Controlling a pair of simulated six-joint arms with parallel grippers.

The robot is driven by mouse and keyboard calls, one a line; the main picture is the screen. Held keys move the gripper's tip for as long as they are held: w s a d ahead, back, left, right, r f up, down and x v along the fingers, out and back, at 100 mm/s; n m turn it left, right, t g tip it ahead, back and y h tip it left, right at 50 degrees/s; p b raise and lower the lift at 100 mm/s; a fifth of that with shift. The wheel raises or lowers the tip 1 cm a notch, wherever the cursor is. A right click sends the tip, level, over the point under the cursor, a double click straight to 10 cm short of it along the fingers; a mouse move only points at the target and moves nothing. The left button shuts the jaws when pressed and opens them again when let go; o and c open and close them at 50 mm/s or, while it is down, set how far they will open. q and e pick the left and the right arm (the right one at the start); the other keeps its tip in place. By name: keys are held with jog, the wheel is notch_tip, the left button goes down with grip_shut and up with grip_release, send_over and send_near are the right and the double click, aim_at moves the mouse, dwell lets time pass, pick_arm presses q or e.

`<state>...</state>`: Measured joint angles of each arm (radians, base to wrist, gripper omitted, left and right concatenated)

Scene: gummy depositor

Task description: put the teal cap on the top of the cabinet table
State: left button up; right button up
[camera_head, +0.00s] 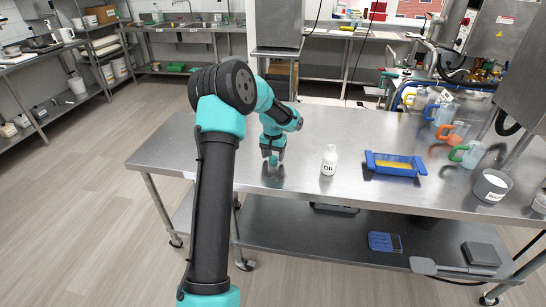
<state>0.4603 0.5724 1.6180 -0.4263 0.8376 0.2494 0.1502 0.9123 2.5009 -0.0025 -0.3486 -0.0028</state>
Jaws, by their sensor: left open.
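My left gripper (272,154) points down, open, low over the left part of the steel table (220,155). A small teal piece (273,161) shows at its fingertips, close to the tabletop. It looks like the teal cap, but it is too small and too covered by the fingers to tell whether it rests on the table or touches them. A white bottle labelled OIL (328,161) stands upright to the right of the gripper. I cannot tell which surface is the cabinet table's top. My right gripper is not in view.
A blue tray with yellow inside (395,163) lies right of the bottle. Several coloured-handled jugs and a metal pot (491,187) stand at the right. A grey steel cabinet (278,25) stands behind the table. The table's left end is clear.

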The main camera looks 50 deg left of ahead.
aim_at(273, 157)
pick_arm(q)
notch_tip(273, 157, up, 11)
jog(key=shift+r, duration=0.2)
